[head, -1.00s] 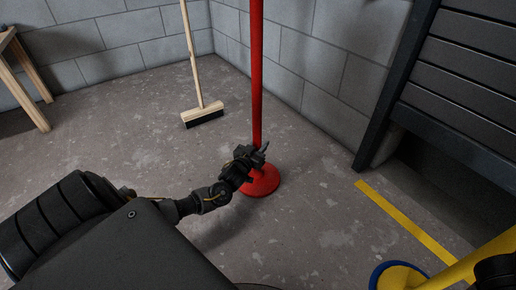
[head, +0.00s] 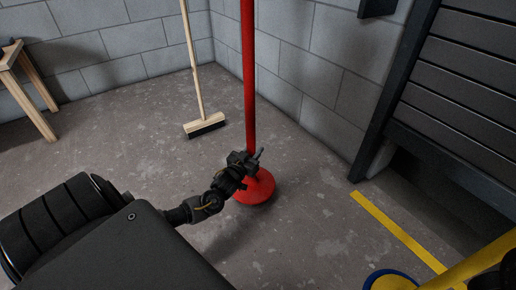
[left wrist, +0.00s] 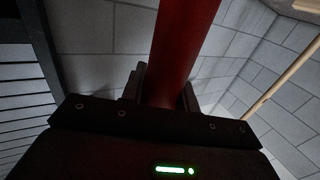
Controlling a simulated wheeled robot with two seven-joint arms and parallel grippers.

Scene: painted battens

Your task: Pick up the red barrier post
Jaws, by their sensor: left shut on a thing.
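The red barrier post (head: 248,80) stands nearly upright in the head view, with a round red base (head: 256,188). Its top is out of the picture. My left gripper (head: 251,160) is shut on the pole low down, just above the base. A soft shadow lies on the floor below and left of the base, which looks slightly off the floor. In the left wrist view the red pole (left wrist: 182,45) runs up between the dark fingers of my left gripper (left wrist: 163,85). My right gripper is not recognisable in either view.
A broom (head: 205,125) leans in the back corner by the block walls. A wooden bench or trestle (head: 28,95) stands at the far left. Dark slatted panels (head: 460,85) are at right. A yellow floor stripe (head: 400,235) and a yellow post (head: 470,268) are at lower right.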

